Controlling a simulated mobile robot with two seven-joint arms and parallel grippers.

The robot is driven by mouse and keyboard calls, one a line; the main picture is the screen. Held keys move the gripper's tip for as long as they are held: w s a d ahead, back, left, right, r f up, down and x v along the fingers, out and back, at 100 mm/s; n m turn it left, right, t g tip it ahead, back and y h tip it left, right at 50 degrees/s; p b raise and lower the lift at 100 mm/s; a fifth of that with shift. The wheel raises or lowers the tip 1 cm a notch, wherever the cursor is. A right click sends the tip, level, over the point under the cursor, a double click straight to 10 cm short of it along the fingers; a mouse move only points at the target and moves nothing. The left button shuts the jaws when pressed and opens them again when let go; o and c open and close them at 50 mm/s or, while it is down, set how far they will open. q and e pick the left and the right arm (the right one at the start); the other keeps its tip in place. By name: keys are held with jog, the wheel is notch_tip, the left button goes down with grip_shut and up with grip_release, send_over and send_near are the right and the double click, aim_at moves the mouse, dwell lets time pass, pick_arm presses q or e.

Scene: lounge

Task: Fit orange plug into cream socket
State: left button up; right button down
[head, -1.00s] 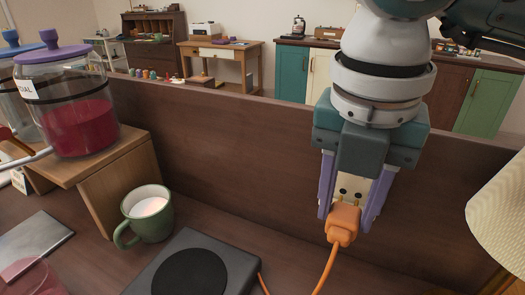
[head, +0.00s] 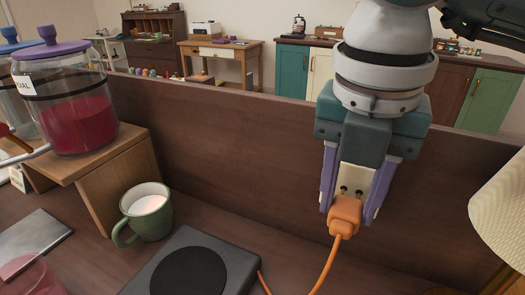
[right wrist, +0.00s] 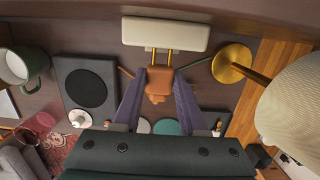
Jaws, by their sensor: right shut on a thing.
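My right gripper (head: 347,215) is shut on the orange plug (head: 344,216), with a lavender finger on each side. The cream socket (head: 356,177) is on the upright brown panel, partly hidden behind my gripper. Two dark holes show just above the plug. In the right wrist view, the plug (right wrist: 158,84) sits between the fingers and its two brass pins point at the cream socket (right wrist: 166,34). The pins show between plug body and socket; I cannot tell whether their tips have entered. An orange cord hangs from the plug. My left gripper is not in view.
A green mug (head: 147,212) and a dark flat device with a round pad (head: 188,273) stand to the left. A jar of red contents (head: 72,115) is on a wooden riser (head: 118,175). A cream lampshade (head: 503,210) is close on the right.

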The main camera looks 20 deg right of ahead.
jog(key=shift+w+d, duration=0.35)
jog(key=shift+d, duration=0.05)
dwell(0.4)
jog(key=shift+w+d+b, duration=0.4)
jog(key=shift+d+b, duration=0.1)
jog(key=shift+b, duration=0.05)
jog(key=shift+c, duration=1.9)
grip_release()
jog(key=shift+r, duration=0.15)
jog(key=shift+s+a+r+p, duration=0.1)
jog(key=shift+a+r+p, duration=0.05)
jog(key=shift+r+p, duration=1.2)
jog(key=shift+s+a+r+p, duration=0.15)
jog(key=shift+r+p, duration=1)
jog(key=shift+r, duration=0.4)
